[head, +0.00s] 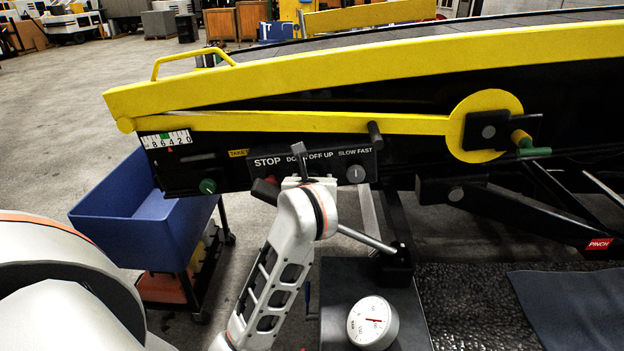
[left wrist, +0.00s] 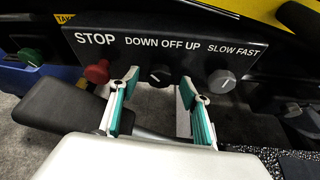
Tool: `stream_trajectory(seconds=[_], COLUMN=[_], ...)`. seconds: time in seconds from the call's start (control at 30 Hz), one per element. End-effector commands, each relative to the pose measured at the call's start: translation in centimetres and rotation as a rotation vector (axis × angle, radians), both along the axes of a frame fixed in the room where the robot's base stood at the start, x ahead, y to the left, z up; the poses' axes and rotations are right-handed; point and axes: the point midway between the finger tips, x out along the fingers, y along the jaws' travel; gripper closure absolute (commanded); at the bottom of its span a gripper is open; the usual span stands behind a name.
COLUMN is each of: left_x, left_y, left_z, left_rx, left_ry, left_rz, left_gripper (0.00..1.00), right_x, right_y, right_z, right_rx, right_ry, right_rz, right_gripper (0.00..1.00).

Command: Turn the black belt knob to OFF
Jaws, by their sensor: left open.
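The black belt knob (left wrist: 160,75) is on the dark control panel under the words DOWN OFF UP in the left wrist view. Its pointing direction is too dark to read. My left gripper (left wrist: 159,85) is open, with one teal-padded finger at each side below the knob. I cannot tell whether either fingertip touches it. In the head view my left gripper (head: 300,172) is in front of the panel (head: 335,170) and hides the knob. My right gripper is not in view.
A red STOP button (left wrist: 97,71) is left of the knob, near the left finger. A grey SLOW FAST knob (left wrist: 222,81) is right of it. A blue bin (head: 125,215) stands at left, and a round gauge (head: 372,322) is below the panel.

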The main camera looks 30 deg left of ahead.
Motion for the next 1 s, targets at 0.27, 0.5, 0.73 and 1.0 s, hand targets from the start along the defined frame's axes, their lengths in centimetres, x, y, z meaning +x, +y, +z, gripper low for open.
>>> stream_trajectory(seconds=[0.27,0.5,0.73,1.0], left_x=[1.4,1.5,1.4,1.5], left_y=[0.9,0.9,0.9,0.8], left_z=[-0.7,-0.7,-0.7,-0.7], left_rx=[0.0,-0.001,-0.001,0.028], left_ry=[0.0,-0.001,-0.001,0.019], left_rz=[0.0,-0.001,-0.001,-0.002], left_gripper=[0.53,0.58,0.91,0.91], right_x=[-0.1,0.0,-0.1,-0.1], right_y=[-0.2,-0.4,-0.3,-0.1], right_z=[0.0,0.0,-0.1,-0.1], right_rx=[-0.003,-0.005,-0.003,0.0], right_ry=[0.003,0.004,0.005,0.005], right_rz=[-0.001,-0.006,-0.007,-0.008], right_gripper=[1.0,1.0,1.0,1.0])
